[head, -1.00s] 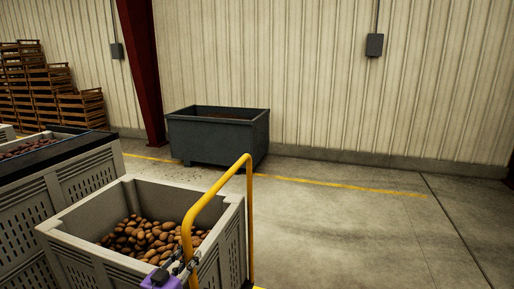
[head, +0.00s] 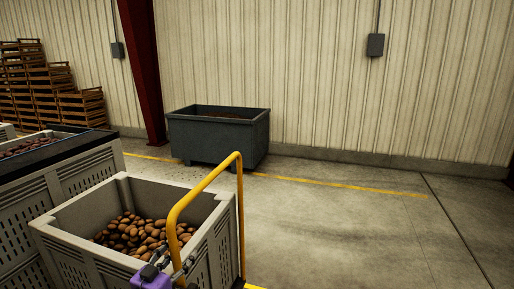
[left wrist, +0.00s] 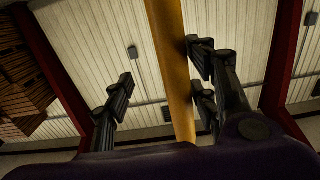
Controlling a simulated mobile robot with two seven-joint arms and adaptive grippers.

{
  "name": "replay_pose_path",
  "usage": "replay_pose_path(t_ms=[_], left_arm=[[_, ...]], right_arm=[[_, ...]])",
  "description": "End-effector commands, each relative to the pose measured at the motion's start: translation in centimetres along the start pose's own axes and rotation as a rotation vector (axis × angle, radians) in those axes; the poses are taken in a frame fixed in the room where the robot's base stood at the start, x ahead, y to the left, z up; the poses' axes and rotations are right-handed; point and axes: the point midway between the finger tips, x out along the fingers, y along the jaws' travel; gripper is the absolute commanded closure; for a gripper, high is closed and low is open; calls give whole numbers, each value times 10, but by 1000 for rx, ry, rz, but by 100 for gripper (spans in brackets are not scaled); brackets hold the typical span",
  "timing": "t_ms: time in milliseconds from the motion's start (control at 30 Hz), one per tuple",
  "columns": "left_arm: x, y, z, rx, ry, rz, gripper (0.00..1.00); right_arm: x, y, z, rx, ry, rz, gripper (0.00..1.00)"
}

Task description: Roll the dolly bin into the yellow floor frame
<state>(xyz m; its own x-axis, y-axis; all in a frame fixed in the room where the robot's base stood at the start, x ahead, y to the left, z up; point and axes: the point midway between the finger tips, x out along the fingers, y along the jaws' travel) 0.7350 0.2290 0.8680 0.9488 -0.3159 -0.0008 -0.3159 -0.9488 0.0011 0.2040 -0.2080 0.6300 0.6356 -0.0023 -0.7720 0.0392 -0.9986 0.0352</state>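The dolly bin (head: 210,250) is a grey slatted crate of potatoes at the lower left of the head view. A yellow tubular handle (head: 240,200) rises at its right side. My left gripper (head: 166,264) is at the near, lower end of the handle's bar. In the left wrist view the handle bar (left wrist: 172,60) passes between the gripper's dark fingers (left wrist: 160,85). They stand apart, with a gap on the bar's left and the right finger close to it. My right gripper is out of view. A yellow patch (head: 255,287) shows at the bottom edge; I cannot tell whether it is the floor frame.
Another grey slatted bin (head: 92,172) stands close on the left. A dark grey bin (head: 215,143) stands by the wall, near a red column (head: 142,75). Wooden crates (head: 82,106) are stacked at far left. A yellow floor line (head: 340,184) runs along the wall. The right floor is clear.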

Motion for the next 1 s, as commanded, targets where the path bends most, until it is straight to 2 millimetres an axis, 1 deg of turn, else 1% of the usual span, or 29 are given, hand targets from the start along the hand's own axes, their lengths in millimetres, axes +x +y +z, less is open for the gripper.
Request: replay_pose_path(t_ms=[200, 333, 700, 1000], left_arm=[[0, -4, -2, 2, 1, -5, 45], [-4, -4, -3, 2, 0, -6, 45], [-47, -5, -6, 3, 3, -8, 45], [-82, -5, -6, 3, 3, -8, 45]], right_arm=[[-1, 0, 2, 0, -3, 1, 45], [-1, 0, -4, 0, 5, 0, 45], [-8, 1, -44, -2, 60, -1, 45], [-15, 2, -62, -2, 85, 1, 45]])
